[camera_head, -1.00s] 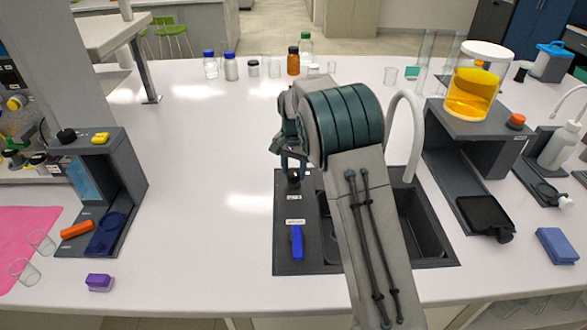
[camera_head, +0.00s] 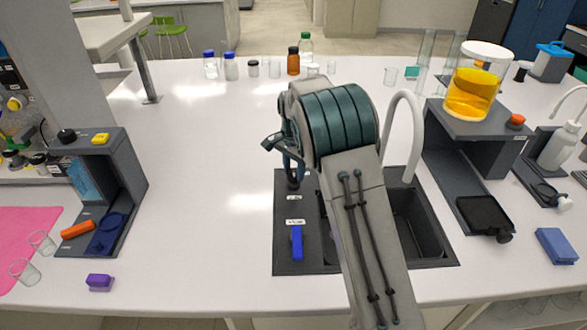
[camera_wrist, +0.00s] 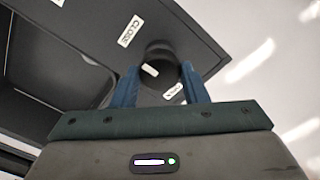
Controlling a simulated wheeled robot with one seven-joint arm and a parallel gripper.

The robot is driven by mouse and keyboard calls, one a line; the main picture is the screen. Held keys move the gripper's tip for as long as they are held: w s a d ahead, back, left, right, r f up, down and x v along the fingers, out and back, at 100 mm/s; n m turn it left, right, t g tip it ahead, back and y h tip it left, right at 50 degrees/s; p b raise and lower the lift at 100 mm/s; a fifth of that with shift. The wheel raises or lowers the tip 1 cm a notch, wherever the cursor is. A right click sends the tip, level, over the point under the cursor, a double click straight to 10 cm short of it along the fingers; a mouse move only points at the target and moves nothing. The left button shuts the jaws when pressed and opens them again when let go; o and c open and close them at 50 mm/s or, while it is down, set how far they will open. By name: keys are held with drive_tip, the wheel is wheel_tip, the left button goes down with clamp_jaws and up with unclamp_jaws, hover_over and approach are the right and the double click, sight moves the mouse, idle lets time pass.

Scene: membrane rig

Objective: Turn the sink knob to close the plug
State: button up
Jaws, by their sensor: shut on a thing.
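The dark round sink knob (camera_wrist: 163,58) sits between my gripper's blue fingers in the wrist view. My gripper (camera_wrist: 159,71) is shut on it. A white mark shows on the knob's face. A CLOSE label (camera_wrist: 130,31) and a partly covered OPEN label (camera_wrist: 172,91) are on the panel beside the knob. In the head view the sink (camera_head: 428,225) is partly behind my arm, and the knob (camera_head: 293,186) is mostly hidden below my gripper. The plug is not visible.
A blue lever (camera_head: 297,242) stands on the sink's left panel, near the knob. The white faucet (camera_head: 404,130) rises just right of my arm. Bottles line the back of the counter. The white counter (camera_head: 200,200) left of the sink is clear.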

sight(294, 172)
drive_tip(key=shift+r, duration=0.1)
drive_tip(key=o, duration=1)
drive_tip(key=shift+c, duration=0.2)
wheel_tip(294, 172, up, 14)
drive_tip(key=b, duration=0.1)
